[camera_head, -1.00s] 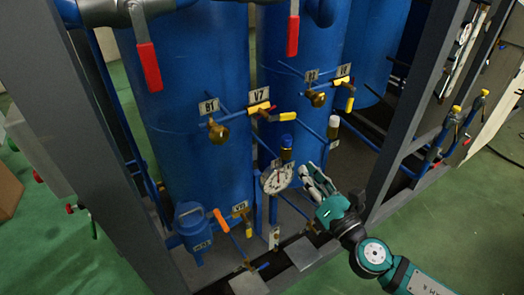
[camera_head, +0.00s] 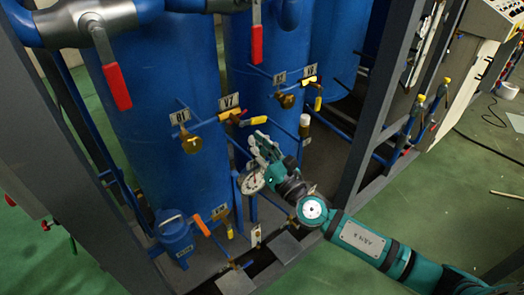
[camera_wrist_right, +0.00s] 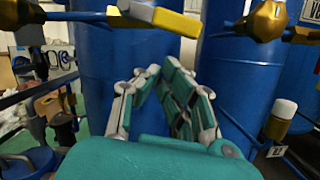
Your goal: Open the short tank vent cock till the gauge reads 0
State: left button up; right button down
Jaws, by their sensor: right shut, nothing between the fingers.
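My right gripper (camera_head: 262,145) is shut and empty, just below the yellow lever (camera_head: 254,121) of the cock tagged V7 (camera_head: 229,102), with a gap between them. In the right wrist view the fingers (camera_wrist_right: 160,70) point up toward two blue tanks. The yellow lever (camera_wrist_right: 175,22) lies above them, apart from the tips. A second cock with a yellow lever (camera_head: 318,103) is on the tank to the right. The round white gauge (camera_head: 252,183) is below my gripper and partly hidden by it. Its reading is too small to tell. My left gripper is not in view.
Brass valves hang on the left tank (camera_head: 190,143) and the middle tank (camera_head: 287,101). A white-capped fitting (camera_head: 304,124) stands right of my gripper. Red levers (camera_head: 117,87) hang above. A grey frame post (camera_head: 372,120) stands at the right, with green floor beyond.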

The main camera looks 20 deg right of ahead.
aim_at(253, 121)
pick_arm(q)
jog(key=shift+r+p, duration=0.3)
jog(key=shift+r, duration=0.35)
pick_arm(e)
jog(key=shift+d+r, duration=0.2)
jog(key=shift+r, duration=0.65)
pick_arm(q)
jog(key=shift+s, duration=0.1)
pick_arm(e)
jog(key=shift+w+d+r+n+y, duration=0.1)
jog(key=shift+d+r+n+y, duration=0.15)
jog(key=shift+r+n, duration=0.25)
jog(key=shift+d+r+n+y, duration=0.15)
jog(key=shift+d+r+n, duration=0.1)
jog(key=shift+n, duration=0.45)
jog(key=shift+a, duration=0.1)
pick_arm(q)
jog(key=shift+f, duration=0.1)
pick_arm(e)
jog(key=shift+f, duration=0.1)
